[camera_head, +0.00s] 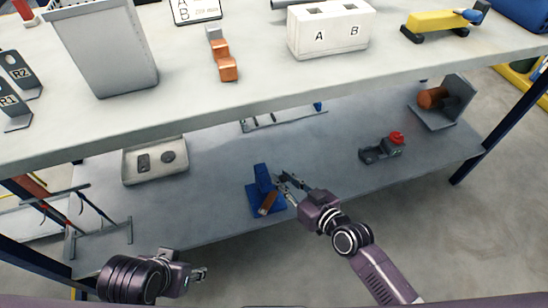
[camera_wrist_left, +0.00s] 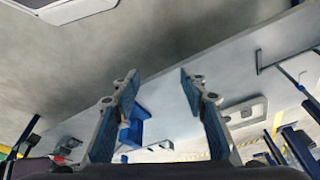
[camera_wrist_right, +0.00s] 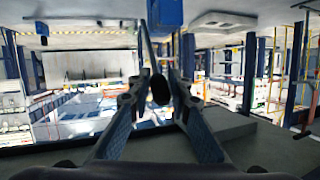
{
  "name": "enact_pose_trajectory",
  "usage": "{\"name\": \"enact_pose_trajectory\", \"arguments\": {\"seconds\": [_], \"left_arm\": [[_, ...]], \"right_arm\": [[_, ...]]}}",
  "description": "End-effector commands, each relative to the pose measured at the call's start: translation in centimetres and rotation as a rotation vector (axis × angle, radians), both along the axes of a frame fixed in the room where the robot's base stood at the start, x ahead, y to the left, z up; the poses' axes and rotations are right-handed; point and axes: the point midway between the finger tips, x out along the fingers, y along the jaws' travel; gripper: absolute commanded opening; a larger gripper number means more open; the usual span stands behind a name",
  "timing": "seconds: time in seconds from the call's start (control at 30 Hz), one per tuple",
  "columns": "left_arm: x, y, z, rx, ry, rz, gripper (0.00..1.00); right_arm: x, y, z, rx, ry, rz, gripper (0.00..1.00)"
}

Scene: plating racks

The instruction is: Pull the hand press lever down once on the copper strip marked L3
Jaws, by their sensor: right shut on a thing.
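The blue hand press (camera_head: 262,181) stands on the lower shelf, and its blue body also shows in the left wrist view (camera_wrist_left: 137,128). A copper strip (camera_head: 267,203) lies tilted at its base; no L3 mark is readable. My right gripper (camera_head: 283,179) is beside the press, on its right. In the right wrist view its fingers are shut on the dark knob of the press lever (camera_wrist_right: 160,89), and a thin rod runs up from the knob towards blue parts. My left gripper (camera_head: 202,273) is low at the front left, open and empty, its fingers apart in the left wrist view (camera_wrist_left: 158,78).
On the lower shelf are a tray (camera_head: 155,175), a red-topped device (camera_head: 383,149) and a rack (camera_head: 100,240). The shelf's front middle is clear.

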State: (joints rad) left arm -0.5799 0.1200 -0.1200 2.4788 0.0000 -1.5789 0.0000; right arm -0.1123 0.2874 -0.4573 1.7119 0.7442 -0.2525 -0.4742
Motion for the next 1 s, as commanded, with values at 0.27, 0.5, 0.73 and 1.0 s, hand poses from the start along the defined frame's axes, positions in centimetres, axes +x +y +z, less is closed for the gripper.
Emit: {"name": "enact_pose_trajectory", "arguments": {"seconds": [0.27,0.5,0.73,1.0], "left_arm": [[0.6,-0.1,-1.5,0.000,0.011,-0.001,0.40],[1.0,-0.2,-3.4,0.000,0.020,-0.002,0.40],[1.2,-0.3,-4.3,0.001,0.023,-0.003,0.40],[1.2,-0.2,-4.3,0.001,0.023,-0.003,0.40]], "right_arm": [[1.4,0.9,1.5,0.006,-0.004,0.006,0.05],[2.6,1.3,2.2,0.008,-0.004,0.004,0.04],[3.0,1.4,2.5,0.009,-0.004,0.004,0.04],[3.2,1.5,2.7,0.009,-0.007,0.004,0.04]]}}
